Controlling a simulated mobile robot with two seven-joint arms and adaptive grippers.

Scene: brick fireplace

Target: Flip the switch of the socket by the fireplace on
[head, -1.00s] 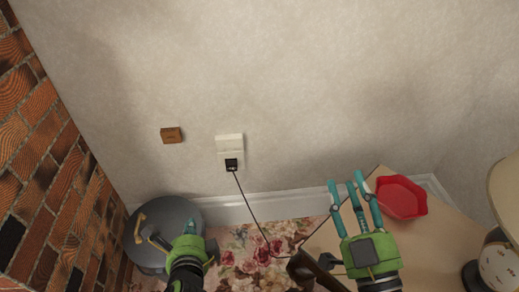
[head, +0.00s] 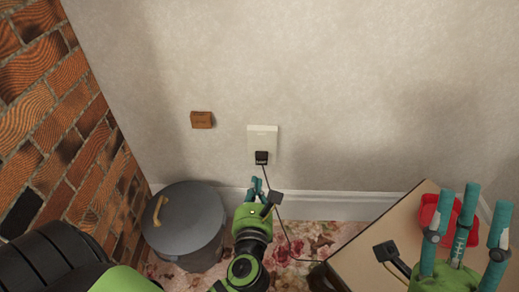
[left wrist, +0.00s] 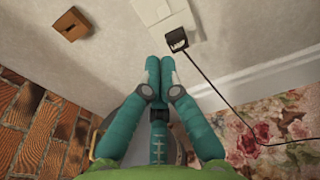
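The white socket (head: 263,132) is on the wall to the right of the brick fireplace (head: 60,120). It also shows at the top of the left wrist view (left wrist: 178,18). A black plug (head: 262,158) sits in its lower part, with a black cord (head: 279,210) hanging down. The position of the switch is too small to tell. My left gripper (head: 257,184) is just below the plug, apart from the socket. In the left wrist view its fingertips (left wrist: 160,68) are together, with nothing between them. My right gripper (head: 468,215) is open and empty over the table.
A small brown block (head: 201,120) is on the wall left of the socket. A grey lidded bin (head: 183,218) stands by the fireplace. A table (head: 375,240) with a red dish (head: 428,208) is at the right.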

